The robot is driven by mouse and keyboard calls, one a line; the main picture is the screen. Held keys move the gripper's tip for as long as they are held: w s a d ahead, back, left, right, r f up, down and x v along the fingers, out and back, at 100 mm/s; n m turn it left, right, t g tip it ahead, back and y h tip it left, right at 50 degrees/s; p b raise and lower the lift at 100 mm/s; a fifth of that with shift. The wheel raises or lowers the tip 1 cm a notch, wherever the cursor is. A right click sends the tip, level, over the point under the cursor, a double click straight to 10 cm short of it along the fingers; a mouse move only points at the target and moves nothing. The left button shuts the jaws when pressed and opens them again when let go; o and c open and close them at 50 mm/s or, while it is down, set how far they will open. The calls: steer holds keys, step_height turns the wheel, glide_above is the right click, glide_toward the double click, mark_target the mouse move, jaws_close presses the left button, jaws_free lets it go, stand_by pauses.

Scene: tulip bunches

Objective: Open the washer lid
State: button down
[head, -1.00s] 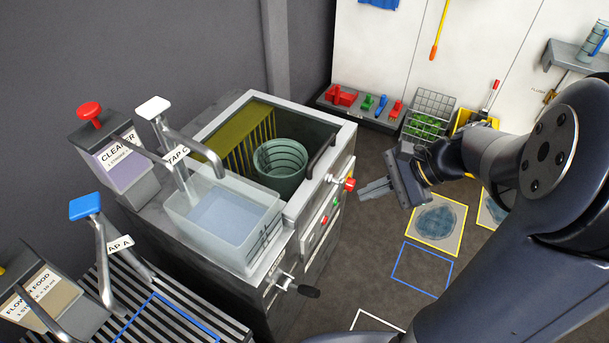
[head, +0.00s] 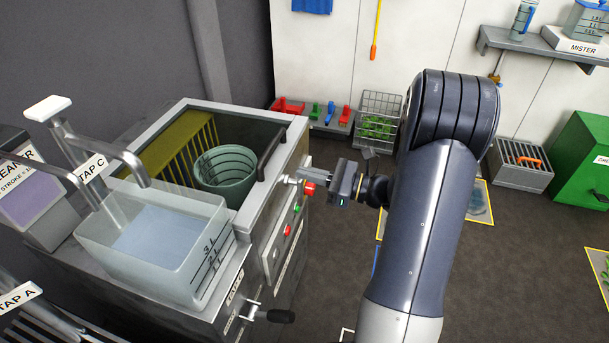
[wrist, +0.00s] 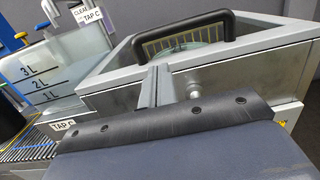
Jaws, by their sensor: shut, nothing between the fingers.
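The washer (head: 265,228) is a grey metal box on the left in the head view. A pale rim (head: 215,106) surrounds its top, where a green ribbed tub (head: 225,172) shows inside. A black bar handle (head: 270,152) stands at the front edge of the top; it also arches across the wrist view (wrist: 185,31). I cannot tell whether a clear lid panel covers the top. My gripper (head: 303,174) is shut and empty, just in front of the washer's front face, near a red knob (head: 309,188). In the wrist view my fingers (wrist: 155,72) point at the front below the handle, apart from it.
A clear measuring container (head: 160,245) of liquid stands on the washer's left side under Tap C (head: 95,170). A black-ended lever (head: 275,315) sticks out low on the front. A wire basket (head: 379,115) stands by the back wall. Floor (head: 520,250) to the right is open.

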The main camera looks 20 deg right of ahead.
mark_target(279, 177)
steer(key=x, duration=0.7)
steer(key=shift+w+a, duration=0.15)
steer(key=shift+a, duration=0.05)
